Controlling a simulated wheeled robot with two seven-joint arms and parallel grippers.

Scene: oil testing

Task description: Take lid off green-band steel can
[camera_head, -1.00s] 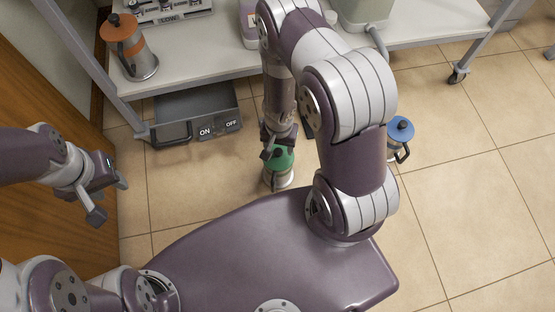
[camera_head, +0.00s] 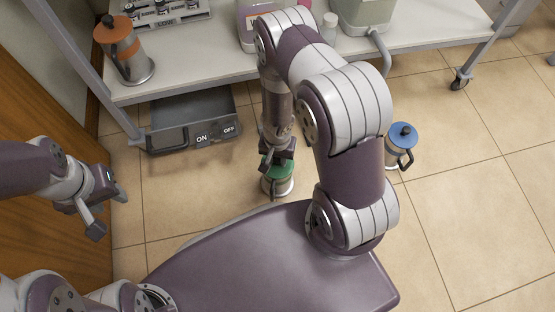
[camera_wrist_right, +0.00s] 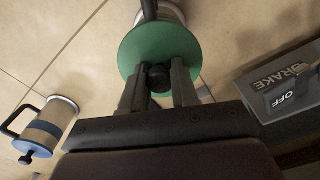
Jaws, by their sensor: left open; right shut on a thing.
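The green-band steel can (camera_head: 279,186) stands on the tiled floor, its green lid (camera_head: 266,171) on top. In the right wrist view the round green lid (camera_wrist_right: 143,50) shows from above with a black knob (camera_wrist_right: 159,78) at its centre. My right gripper (camera_head: 277,153) comes down from above, and its fingers (camera_wrist_right: 158,86) are shut on the lid's knob. The lid hides most of the can in the wrist view. I cannot tell if any gap lies between lid and can. My left gripper (camera_head: 108,207) is open and empty, far to the left.
A blue-topped can (camera_head: 401,146) stands on the floor to the right. A grey box with ON/OFF lettering (camera_head: 190,120) lies behind left, under the white bench (camera_head: 210,50). An orange-topped can (camera_head: 122,50) stands on the bench. Open floor lies around the green can.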

